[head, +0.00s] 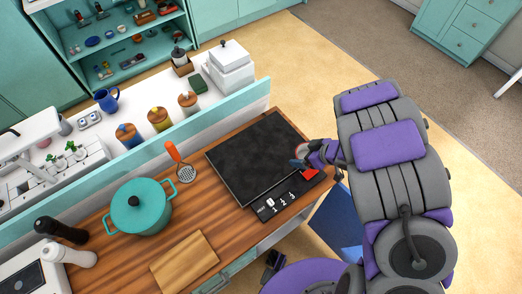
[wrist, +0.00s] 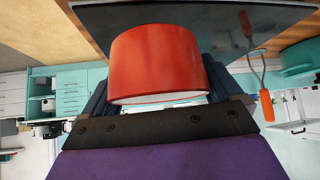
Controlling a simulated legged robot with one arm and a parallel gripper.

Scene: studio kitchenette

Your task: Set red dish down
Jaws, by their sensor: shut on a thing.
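The red dish (wrist: 155,62) fills the middle of the wrist view, its side facing the camera and a pale edge along its lower rim. My gripper (wrist: 160,100) is shut on it, with a dark finger at each side. In the head view the red dish (head: 309,173) shows only in part beside my gripper (head: 302,160), at the right edge of the black cooktop (head: 257,158). My arm hides much of the dish there. I cannot tell whether the dish touches the surface.
A teal pot (head: 140,207), a cutting board (head: 184,262) and an orange-handled masher (head: 180,162) are on the wooden counter left of the cooktop. The cooktop is bare apart from its control strip (head: 284,199). A raised ledge (head: 200,133) runs behind the counter.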

